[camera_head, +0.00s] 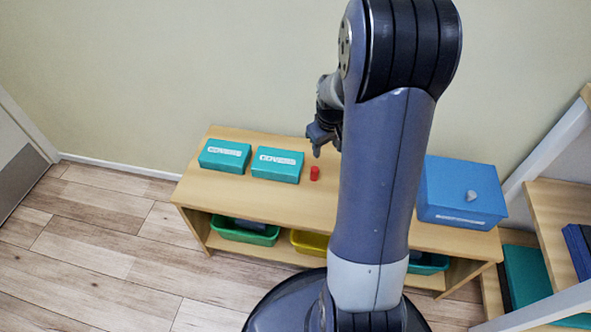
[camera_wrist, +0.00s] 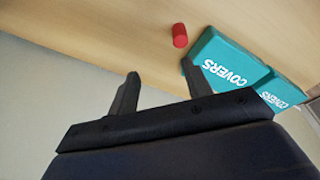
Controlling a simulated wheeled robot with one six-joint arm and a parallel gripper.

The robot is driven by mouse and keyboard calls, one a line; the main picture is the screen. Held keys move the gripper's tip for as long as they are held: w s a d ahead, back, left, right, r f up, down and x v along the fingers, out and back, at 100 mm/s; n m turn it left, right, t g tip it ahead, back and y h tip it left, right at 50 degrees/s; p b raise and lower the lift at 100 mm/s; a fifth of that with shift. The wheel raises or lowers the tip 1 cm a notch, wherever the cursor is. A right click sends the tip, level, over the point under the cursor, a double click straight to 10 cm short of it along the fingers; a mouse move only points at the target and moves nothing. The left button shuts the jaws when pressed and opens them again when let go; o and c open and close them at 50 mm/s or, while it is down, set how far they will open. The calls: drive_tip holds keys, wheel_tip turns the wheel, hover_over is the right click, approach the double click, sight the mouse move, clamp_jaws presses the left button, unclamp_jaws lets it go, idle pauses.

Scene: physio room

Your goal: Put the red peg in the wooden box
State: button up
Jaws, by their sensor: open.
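The red peg (camera_head: 314,173) stands upright on the wooden bench top, just right of the teal boxes. It also shows in the wrist view (camera_wrist: 180,35), beyond my fingertips and close to a teal box. My gripper (camera_head: 317,151) is open and empty, above and behind the peg near the wall. In the wrist view my gripper (camera_wrist: 160,72) has its two fingers spread, with nothing between them. I cannot make out a wooden box in either view. My arm hides the middle of the bench top.
Two teal boxes, the left one (camera_head: 225,155) and the right one (camera_head: 277,165), lie on the wooden bench (camera_head: 240,198). A blue box (camera_head: 460,192) stands at its right end. Green (camera_head: 245,231) and yellow (camera_head: 309,242) bins sit below. A wooden shelf unit (camera_head: 560,205) is at right.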

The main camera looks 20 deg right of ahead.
sight(315, 169)
drive_tip(key=f, duration=0.1)
drive_tip(key=a+f+m+b, duration=0.1)
drive_tip(key=f, duration=0.1)
drive_tip(key=a+f+m+b, duration=0.1)
drive_tip(key=shift+w+a+f+g+y, duration=0.25)
drive_tip(key=shift+f+g+y, duration=0.05)
drive_tip(key=shift+f+y, duration=0.1)
wheel_tip(315, 169, down, 5)
drive_tip(key=b, duration=0.2)
drive_tip(key=shift+w+f+b, duration=0.1)
drive_tip(key=shift+b, duration=0.25)
clamp_jaws()
